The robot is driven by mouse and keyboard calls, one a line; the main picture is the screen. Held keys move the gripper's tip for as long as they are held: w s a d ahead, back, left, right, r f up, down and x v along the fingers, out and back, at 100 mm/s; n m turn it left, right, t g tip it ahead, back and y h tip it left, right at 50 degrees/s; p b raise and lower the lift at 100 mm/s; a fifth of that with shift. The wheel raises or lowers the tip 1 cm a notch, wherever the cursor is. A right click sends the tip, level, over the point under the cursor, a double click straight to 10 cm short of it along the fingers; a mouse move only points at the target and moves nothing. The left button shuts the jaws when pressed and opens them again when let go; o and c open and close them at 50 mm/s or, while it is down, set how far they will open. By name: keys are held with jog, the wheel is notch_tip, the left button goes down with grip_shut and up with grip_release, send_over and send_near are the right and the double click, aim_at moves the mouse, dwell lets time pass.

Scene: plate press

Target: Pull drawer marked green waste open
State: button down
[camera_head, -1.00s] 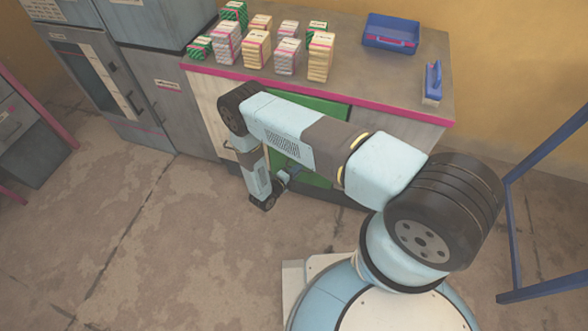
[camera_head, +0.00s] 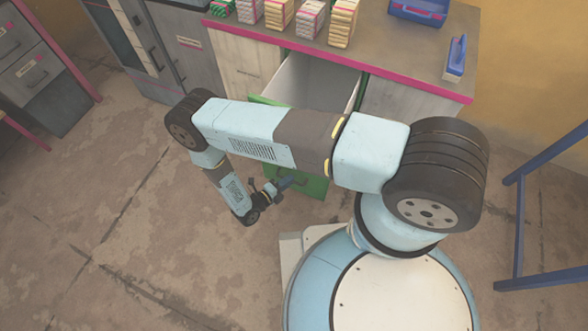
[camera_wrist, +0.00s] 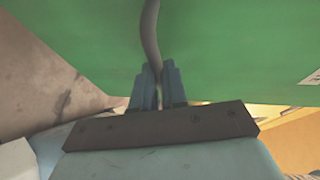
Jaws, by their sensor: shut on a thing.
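The green-fronted drawer (camera_head: 311,187) stands pulled out from the cabinet in the head view, and its pale inside (camera_head: 318,80) shows empty where my arm does not cover it. In the wrist view the green front (camera_wrist: 230,50) fills most of the picture, with a grey bar handle (camera_wrist: 151,30) running down to my gripper (camera_wrist: 159,88). My gripper is shut on this handle. In the head view my gripper (camera_head: 284,184) is at the drawer front, partly hidden under my arm. A white label edge (camera_wrist: 312,78) shows on the front, too cut off to read.
The counter (camera_head: 400,50) above holds several wrapped stacks (camera_head: 310,18), a blue bin (camera_head: 418,10) and a blue brush-like tool (camera_head: 456,56). A blue frame (camera_head: 519,230) stands at the right. Grey drawers (camera_head: 35,70) are at the far left. Floor at the left is clear.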

jog(key=shift+s+a+f, duration=0.1)
jog(key=shift+s+a, duration=0.15)
jog(key=shift+s, duration=0.75)
jog(key=c, duration=1.2)
grip_release()
jog(key=shift+a, duration=0.1)
jog(key=shift+o, duration=0.2)
jog(key=shift+a, duration=0.15)
jog(key=v, duration=1.3)
jog(key=shift+a, duration=0.25)
jog(key=shift+s, duration=0.25)
